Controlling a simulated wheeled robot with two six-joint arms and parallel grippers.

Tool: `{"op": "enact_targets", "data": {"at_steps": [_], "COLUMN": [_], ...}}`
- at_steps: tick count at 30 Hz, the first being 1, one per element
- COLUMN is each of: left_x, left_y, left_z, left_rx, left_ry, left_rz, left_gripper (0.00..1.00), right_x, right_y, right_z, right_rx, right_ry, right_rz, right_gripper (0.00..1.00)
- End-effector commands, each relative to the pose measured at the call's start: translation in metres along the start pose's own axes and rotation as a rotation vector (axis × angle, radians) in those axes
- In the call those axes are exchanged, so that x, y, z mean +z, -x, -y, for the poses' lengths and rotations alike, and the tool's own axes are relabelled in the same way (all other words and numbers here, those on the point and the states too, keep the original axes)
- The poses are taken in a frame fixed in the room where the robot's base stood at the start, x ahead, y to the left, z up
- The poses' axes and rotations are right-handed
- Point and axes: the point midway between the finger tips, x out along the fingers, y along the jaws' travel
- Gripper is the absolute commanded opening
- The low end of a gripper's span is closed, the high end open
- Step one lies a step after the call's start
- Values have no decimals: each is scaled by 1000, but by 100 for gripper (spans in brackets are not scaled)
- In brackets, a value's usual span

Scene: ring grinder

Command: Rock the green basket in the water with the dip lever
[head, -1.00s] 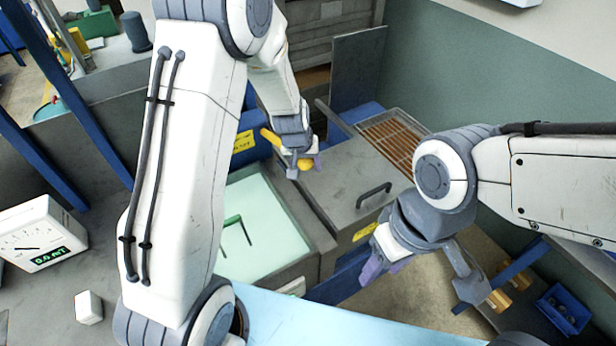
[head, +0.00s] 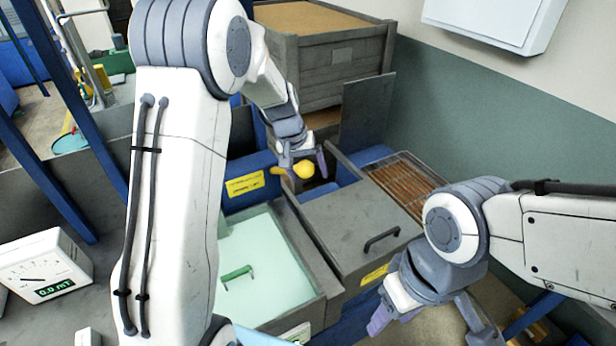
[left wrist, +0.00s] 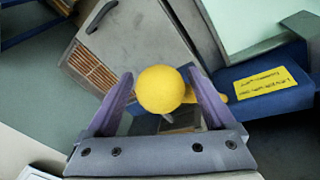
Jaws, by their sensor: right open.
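The dip lever's yellow ball knob (head: 303,169) sits between the fingers of my left gripper (head: 302,164). The lever's yellow arm (left wrist: 219,98) shows partly behind a finger. The green basket's handle (head: 237,271) shows in the pale water of the tank (head: 308,312); the rest of the basket is hidden. My right gripper (head: 425,318) is open and empty, right of the tank.
A grey lid with a dark handle (head: 382,239) lies right of the tank, with a brown grate (head: 405,180) beyond. A blue block with a yellow label (head: 245,184) stands behind the tank. A meter (head: 48,268) stands at the left. A large grey bin (head: 340,70) stands behind.

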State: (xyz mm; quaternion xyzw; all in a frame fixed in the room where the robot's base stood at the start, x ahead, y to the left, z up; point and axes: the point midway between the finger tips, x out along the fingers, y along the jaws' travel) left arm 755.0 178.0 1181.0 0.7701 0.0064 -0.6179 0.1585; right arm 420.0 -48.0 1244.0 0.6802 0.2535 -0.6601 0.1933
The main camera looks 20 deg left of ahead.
Motion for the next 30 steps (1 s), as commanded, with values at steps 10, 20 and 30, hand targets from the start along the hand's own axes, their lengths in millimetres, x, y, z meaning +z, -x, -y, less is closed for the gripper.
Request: {"op": "enact_targets", "data": {"at_steps": [10, 20, 30], "left_x": [4, 2, 1], "left_y": [0, 54, 100], "left_z": [0, 1, 1], "left_rx": [0, 0, -1], "left_ry": [1, 1, 2], "left_rz": [11, 3, 8], "left_gripper": [88, 88, 88], "right_x": [0, 1, 2], "right_y": [-2, -21, -30], "right_z": [0, -2, -2], "right_rx": [0, 0, 0], "right_ry": [0, -3, -5], "right_rz": [0, 0, 0], "right_gripper": [52, 52, 52]}}
